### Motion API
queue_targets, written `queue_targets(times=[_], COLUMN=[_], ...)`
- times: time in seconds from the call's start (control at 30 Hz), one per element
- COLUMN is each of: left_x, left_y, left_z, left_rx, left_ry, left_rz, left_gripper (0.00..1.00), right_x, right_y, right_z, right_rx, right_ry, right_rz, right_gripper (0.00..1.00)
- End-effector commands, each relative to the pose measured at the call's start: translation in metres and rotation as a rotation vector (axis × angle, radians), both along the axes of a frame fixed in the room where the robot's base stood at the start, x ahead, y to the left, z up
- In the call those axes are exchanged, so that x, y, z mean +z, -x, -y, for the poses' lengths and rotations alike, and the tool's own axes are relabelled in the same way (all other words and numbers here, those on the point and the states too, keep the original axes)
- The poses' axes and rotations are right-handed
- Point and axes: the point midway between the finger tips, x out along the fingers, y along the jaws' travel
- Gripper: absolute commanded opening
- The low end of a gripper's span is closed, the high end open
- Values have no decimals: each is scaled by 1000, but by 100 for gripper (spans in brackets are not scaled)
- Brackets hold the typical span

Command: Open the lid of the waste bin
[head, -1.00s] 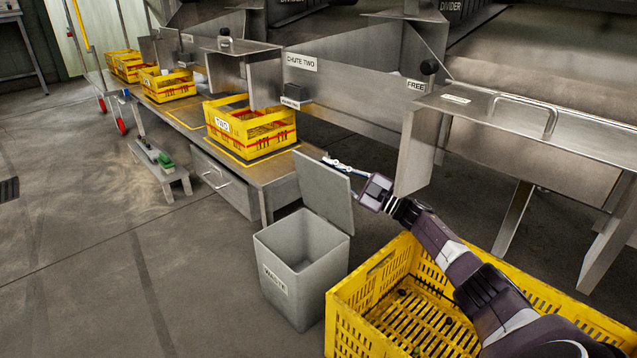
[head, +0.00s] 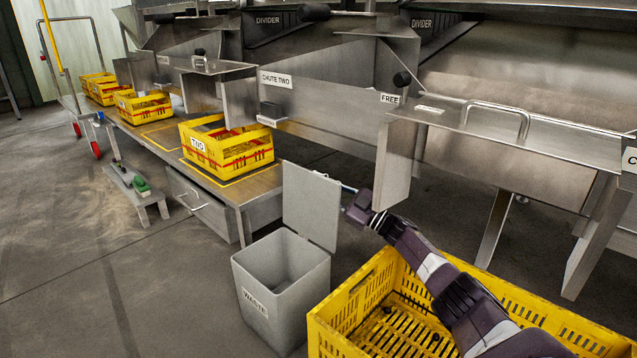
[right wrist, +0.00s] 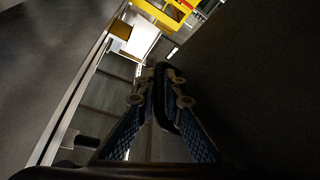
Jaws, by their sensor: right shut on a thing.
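The grey waste bin (head: 254,302) stands on the floor with its top open and its inside visible. Its flat grey lid (head: 311,203) stands about upright at the bin's rear right edge. My right gripper (head: 343,187) is at the far side of the lid, by its upper right edge. Its fingertips are mostly hidden behind the lid. In the right wrist view the fingers (right wrist: 163,82) are close together around a dark part, taken to be of the lid; the exact contact is too dark to tell. My left gripper is in no view.
A large yellow crate (head: 333,334) stands right of the bin, below my right arm. A steel chute plate (head: 394,165) hangs close to my right gripper. A bench (head: 255,187) with yellow crates stands behind the bin. The floor at left is mostly clear.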

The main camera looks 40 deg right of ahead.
Motion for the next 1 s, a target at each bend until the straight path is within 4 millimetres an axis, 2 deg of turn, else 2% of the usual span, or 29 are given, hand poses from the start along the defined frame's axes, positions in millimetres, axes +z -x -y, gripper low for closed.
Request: queue_targets(times=[0.03,0.1,0.47,1.0], left_x=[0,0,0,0], left_y=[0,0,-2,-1], left_z=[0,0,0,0], left_rx=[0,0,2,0], left_ry=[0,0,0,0], left_rz=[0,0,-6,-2], left_gripper=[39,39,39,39], right_x=[-1,-1,-3,-23], right_y=[0,0,3,60], right_z=[0,0,1,22], right_rx=[-1,-1,0,-2], right_ry=[1,2,2,2], right_rz=[-3,-3,-2,-4], right_gripper=[9,16,16,16])
